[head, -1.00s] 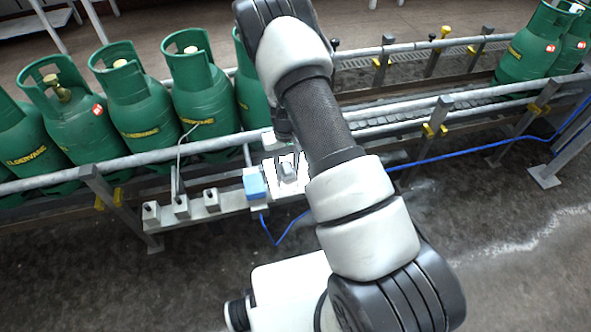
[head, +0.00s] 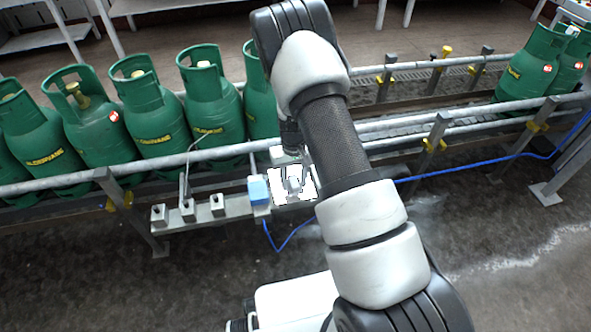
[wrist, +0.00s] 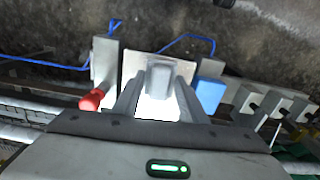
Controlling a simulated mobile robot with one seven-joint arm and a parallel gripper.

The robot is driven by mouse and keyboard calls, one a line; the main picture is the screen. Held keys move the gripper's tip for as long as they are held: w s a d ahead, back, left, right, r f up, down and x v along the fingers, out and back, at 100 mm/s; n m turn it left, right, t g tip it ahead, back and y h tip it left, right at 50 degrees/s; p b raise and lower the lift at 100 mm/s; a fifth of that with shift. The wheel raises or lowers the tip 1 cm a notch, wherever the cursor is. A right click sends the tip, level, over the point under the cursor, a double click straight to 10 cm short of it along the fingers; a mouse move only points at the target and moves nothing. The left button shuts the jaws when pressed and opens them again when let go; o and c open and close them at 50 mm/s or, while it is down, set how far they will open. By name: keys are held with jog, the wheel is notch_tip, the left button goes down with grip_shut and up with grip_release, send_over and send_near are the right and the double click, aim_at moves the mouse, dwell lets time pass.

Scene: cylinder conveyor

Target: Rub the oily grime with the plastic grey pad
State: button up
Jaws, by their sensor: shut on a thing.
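The grey pad (wrist: 160,76) is between the two fingers of my gripper (wrist: 160,92) in the wrist view, and the fingers are shut on it. In the head view, the pad (head: 294,185) shows small and grey against a bright white patch beside the rail. A pale plate (wrist: 137,63) lies behind the pad in the wrist view. I cannot tell whether the pad touches it. The oily grime cannot be made out. My arm hides part of this area in the head view.
A blue block (head: 258,190) stands close to the left of the pad. A red knob (wrist: 92,100) is on the other side in the wrist view. Grey switch boxes (head: 188,209) line the bracket. Green gas cylinders (head: 150,115) stand behind the rail (head: 130,167). A blue cable (head: 284,244) hangs below.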

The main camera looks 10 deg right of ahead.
jog(key=shift+r+p, duration=1.05)
jog(key=shift+r, duration=1.1)
